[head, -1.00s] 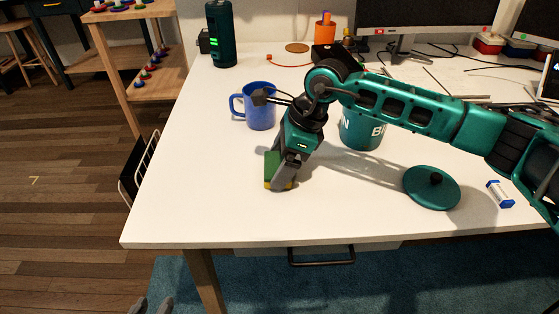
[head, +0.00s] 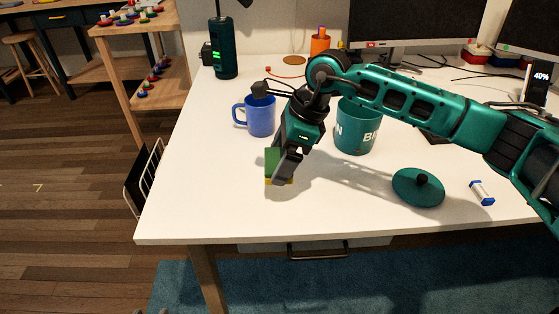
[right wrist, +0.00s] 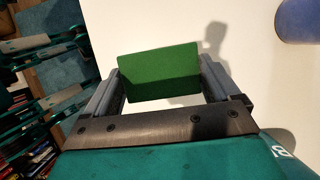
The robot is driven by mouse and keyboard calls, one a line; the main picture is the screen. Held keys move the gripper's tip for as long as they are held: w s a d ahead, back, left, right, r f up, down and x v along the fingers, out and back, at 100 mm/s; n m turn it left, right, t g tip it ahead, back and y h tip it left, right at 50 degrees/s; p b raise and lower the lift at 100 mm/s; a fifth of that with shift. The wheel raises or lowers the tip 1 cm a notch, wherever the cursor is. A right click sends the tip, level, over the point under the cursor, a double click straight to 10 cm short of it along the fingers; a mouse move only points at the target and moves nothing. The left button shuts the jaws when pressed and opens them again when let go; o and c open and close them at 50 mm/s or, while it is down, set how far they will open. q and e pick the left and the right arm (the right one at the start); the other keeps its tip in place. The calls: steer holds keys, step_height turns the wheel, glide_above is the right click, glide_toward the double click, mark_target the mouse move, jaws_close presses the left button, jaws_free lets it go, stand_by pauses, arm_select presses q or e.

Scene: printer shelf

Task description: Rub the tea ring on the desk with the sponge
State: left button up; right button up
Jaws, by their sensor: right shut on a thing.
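The sponge (head: 272,163) is a green and yellow block near the left part of the white desk (head: 200,200). My right gripper (head: 284,172) is shut on it from above. In the right wrist view the green face of the sponge (right wrist: 160,74) sits between the two fingers. Whether its underside touches the desk I cannot tell. No tea ring shows clearly on the bare desk; the sponge, gripper and arm hide part of the surface. My left gripper is not in view.
A blue mug (head: 261,117) stands just behind the sponge. A teal canister (head: 356,130) is right of the gripper, behind my forearm. Its round teal lid (head: 405,190) and a small blue-white item (head: 481,192) lie farther right. The front left desk is clear.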

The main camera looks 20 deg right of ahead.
steer(key=shift+r+p, duration=0.55)
steer(key=shift+r, duration=0.75)
